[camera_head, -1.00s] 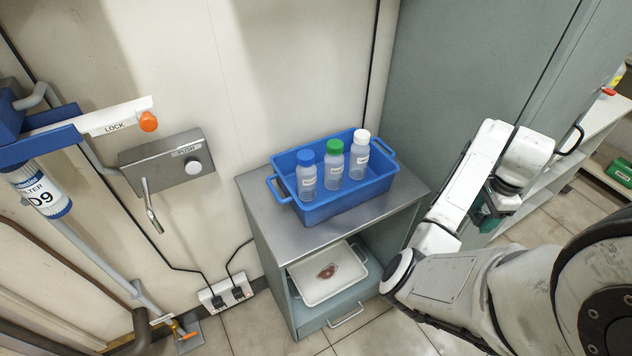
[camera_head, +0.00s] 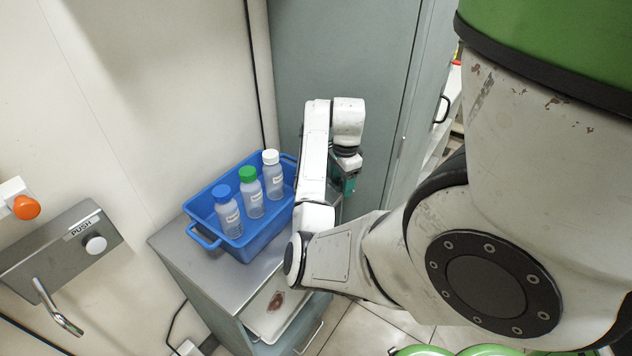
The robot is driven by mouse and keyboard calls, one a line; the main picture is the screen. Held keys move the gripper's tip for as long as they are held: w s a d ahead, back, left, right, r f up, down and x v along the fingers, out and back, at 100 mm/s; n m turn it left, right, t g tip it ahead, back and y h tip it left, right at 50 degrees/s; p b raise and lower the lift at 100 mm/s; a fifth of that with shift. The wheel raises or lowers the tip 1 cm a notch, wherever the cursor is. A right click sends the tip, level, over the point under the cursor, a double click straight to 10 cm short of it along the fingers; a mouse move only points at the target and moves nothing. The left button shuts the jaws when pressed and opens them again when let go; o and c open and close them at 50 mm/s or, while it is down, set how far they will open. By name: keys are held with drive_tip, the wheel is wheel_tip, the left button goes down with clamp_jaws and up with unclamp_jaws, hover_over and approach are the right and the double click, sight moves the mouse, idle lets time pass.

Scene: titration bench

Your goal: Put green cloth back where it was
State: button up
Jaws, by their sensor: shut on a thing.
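My gripper (camera_head: 348,182) is small in the view, in front of the tall grey-green cabinet and right of the blue bin. It points down and is shut. A small dark-green piece at its fingers looks like the green cloth (camera_head: 349,187). Most of it is hidden, and its shape and the fingertips cannot be made out. It is held off the metal-topped stand, apart from the bin.
A blue bin (camera_head: 205,213) with three capped bottles stands on a metal-topped stand (camera_head: 172,241). A white tray (camera_head: 262,319) with a reddish-brown patch sits below. The grey-green cabinet (camera_head: 345,45) is behind my arm. A wall plate with a push button (camera_head: 95,244) is at left.

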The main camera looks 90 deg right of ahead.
drive_tip(key=w+d, duration=0.1)
drive_tip(key=w, duration=0.1)
drive_tip(key=w+d, duration=0.1)
drive_tip(key=w, duration=0.1)
drive_tip(key=w+d, duration=0.2)
drive_tip(key=shift+w, duration=0.2)
drive_tip(key=shift+w+f+p, duration=0.1)
drive_tip(key=shift+f+p, duration=0.3)
drive_tip(key=shift+f, duration=1.35)
drive_tip(key=shift+f, duration=0.15)
drive_tip(key=o, duration=1.2)
